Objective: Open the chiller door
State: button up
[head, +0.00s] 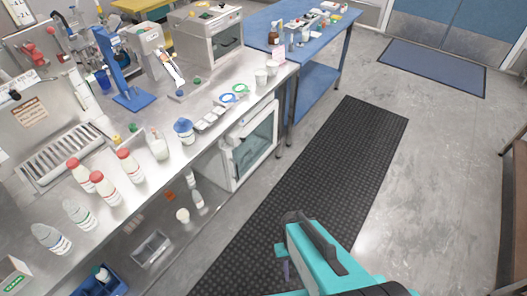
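A white cabinet with a dark glass door, which looks like the chiller (250,143), stands under the steel bench at the middle of the head view. Its glass door faces right, towards the floor mat, and looks shut. Its handle is too small to make out clearly. My teal and dark grey arm end (318,256) is at the bottom of the view, over the mat, below and to the right of the cabinet and apart from it. My gripper's fingers cannot be made out, and nothing is seen held.
The steel bench (95,240) carries several bottles, a blue stand (118,65) and a white machine with a glass front (215,38). A blue table (325,40) stands beyond. The black ribbed mat (330,165) and grey floor to the right are clear.

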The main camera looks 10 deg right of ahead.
aim_at(233, 183)
jog(key=u, duration=0.15)
jog(key=i, duration=0.95)
jog(key=z, duration=0.1)
